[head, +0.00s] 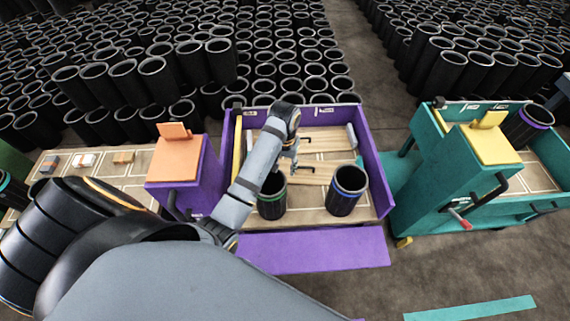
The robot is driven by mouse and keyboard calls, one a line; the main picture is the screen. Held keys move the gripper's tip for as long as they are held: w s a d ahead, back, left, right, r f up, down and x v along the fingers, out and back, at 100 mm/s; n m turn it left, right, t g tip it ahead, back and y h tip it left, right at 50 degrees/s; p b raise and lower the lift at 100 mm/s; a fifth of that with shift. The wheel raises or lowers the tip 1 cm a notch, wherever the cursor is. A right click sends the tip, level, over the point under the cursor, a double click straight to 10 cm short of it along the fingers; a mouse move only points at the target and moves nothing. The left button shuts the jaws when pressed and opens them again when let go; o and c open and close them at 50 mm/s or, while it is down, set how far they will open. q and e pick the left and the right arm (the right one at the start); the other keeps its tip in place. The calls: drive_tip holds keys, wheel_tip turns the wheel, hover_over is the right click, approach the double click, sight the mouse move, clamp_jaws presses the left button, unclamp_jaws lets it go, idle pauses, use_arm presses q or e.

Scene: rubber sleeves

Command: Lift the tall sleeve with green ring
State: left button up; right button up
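A black sleeve with a green ring (272,207) stands upright on the floor of the purple-walled tray (374,165). A black sleeve with a blue ring (346,204) stands to its right, apart from it. My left arm reaches over the tray from the lower left. My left gripper (288,163) points down just above and behind the green-ring sleeve's rim. The arm hides part of that sleeve's left side. The fingers are small and dark, so I cannot tell their opening or any contact. My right gripper is out of view.
An orange-topped purple block (175,160) stands left of the tray. A teal cart (430,190) with a yellow-topped block (487,145) and a purple-ringed sleeve (527,128) stands right. Wooden strips (335,138) lie in the tray's back. Many black sleeves (290,60) fill the background.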

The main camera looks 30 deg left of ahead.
sight(285, 185)
use_arm(q)
wheel_tip(285, 185, down, 4)
drive_tip(key=b, duration=0.3)
drive_tip(key=shift+b, duration=0.3)
wheel_tip(285, 185, down, 4)
drive_tip(key=b, duration=0.5)
drive_tip(key=shift+f+b, duration=0.1)
drive_tip(key=shift+b, duration=0.3)
drive_tip(key=shift+f, duration=0.2)
wheel_tip(285, 185, down, 4)
drive_tip(key=shift+f, duration=0.85)
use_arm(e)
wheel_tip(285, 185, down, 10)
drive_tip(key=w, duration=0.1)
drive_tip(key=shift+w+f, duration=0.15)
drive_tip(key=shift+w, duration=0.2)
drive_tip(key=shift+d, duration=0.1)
use_arm(q)
clamp_jaws()
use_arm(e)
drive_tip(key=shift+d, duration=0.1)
use_arm(q)
drive_tip(key=shift+w+r, duration=0.1)
